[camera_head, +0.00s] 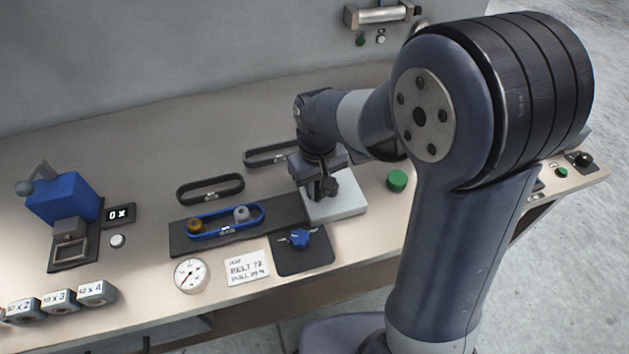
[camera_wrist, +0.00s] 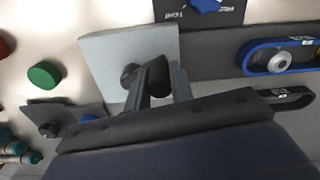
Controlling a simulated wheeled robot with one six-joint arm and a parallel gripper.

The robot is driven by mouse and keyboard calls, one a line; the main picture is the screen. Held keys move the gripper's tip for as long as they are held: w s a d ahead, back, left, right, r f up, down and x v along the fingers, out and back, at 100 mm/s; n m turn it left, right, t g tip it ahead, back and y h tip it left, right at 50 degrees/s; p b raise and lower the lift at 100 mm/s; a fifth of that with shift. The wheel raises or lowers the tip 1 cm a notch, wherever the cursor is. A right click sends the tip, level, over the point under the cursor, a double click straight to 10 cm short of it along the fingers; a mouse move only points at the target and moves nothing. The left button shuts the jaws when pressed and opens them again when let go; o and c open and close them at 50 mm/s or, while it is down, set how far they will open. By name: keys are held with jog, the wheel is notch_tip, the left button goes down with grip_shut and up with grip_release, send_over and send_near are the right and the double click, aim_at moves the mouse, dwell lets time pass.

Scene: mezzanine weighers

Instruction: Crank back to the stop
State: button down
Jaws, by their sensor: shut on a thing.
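A pale grey block (camera_head: 345,207) stands on the bench at the right end of a dark strip. A black crank knob (camera_head: 329,186) sits above it, and it also shows in the wrist view (camera_wrist: 131,75). My gripper (camera_head: 318,187) reaches down over the block and is shut on the black crank knob. In the wrist view my fingers (camera_wrist: 160,75) stand close beside the knob. They hide part of the crank, so I cannot tell its arm's angle or where the stop is. A blue belt (camera_head: 215,234) loops around a brass pulley (camera_head: 195,226) and a grey pulley (camera_head: 241,213).
A blue knob (camera_head: 300,237) on a dark plate, a card (camera_head: 248,268) and a round gauge (camera_head: 190,275) lie in front. A green button (camera_head: 397,180) is right of the block. Black belts (camera_head: 210,189) lie behind. A blue machine (camera_head: 62,199) stands at left.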

jog(key=n, duration=0.2)
jog(key=d+n, duration=0.1)
jog(key=s+n, duration=0.1)
jog(key=n, duration=0.1)
jog(key=shift+s+d+n, duration=0.1)
jog(key=shift+d+n, duration=0.2)
jog(key=shift+d, duration=0.1)
dwell(0.3)
jog(key=c, duration=1.2)
grip_release()
jog(key=shift+c, duration=0.2)
notch_tip(320, 180, up, 11)
jog(key=shift+f, duration=0.1)
